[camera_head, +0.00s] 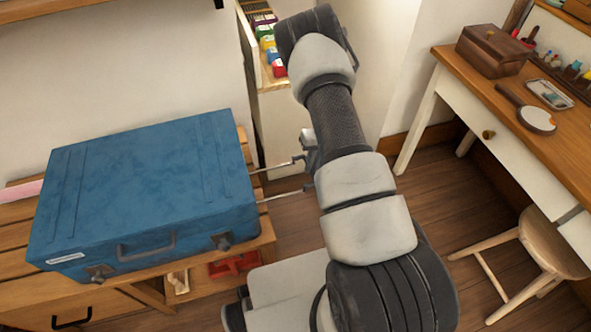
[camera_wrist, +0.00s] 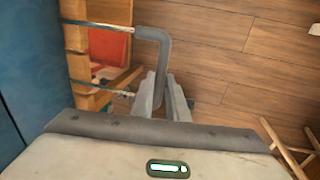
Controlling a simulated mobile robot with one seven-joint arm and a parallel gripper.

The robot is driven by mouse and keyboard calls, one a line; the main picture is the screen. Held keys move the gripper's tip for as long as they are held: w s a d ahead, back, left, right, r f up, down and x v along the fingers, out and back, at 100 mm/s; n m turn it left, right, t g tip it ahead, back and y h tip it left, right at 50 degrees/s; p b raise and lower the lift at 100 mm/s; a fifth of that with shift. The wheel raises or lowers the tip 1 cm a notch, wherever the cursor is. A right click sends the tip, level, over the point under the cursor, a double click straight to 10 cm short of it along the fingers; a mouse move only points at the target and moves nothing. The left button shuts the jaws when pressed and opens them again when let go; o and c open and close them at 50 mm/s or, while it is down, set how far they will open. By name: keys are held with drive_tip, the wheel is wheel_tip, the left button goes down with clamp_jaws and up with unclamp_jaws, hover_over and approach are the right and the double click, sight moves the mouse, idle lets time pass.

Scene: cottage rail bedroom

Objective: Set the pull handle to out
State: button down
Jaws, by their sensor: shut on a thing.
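The blue suitcase (camera_head: 145,190) lies flat on a slatted wooden bench; its side also shows at the left of the wrist view (camera_wrist: 30,60). Its pull handle (camera_wrist: 153,34) has two thin metal rods that stand out from the suitcase's right side, with a dark grey grip bar across their ends. The rods also show in the head view (camera_head: 278,167). My gripper (camera_wrist: 165,84) is shut on the grip bar; its fingers hide part of it. In the head view my arm covers most of the gripper and the bar.
The wooden bench (camera_head: 258,240) has a lower shelf with a red tray (camera_head: 235,266). A white desk (camera_head: 513,125) and a wooden stool (camera_head: 548,245) stand at the right. Bare wooden floor (camera_head: 445,190) lies between my arm and the desk. A shelf with colourful items (camera_head: 268,45) is behind.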

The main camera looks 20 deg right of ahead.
drive_tip(key=d+b, duration=0.1)
drive_tip(key=d, duration=0.5)
drive_tip(key=shift+d, duration=0.35)
drive_tip(key=shift+s, duration=0.1)
drive_tip(key=c, duration=1.7)
unclamp_jaws()
drive_tip(key=shift+r, duration=0.1)
drive_tip(key=d+r+p, duration=0.1)
drive_tip(key=r, duration=0.4)
drive_tip(key=d+r+p, duration=0.1)
drive_tip(key=r, duration=0.5)
drive_tip(key=d+r+p, duration=0.1)
drive_tip(key=r+p, duration=0.1)
drive_tip(key=r, duration=0.4)
drive_tip(key=shift+d, duration=0.2)
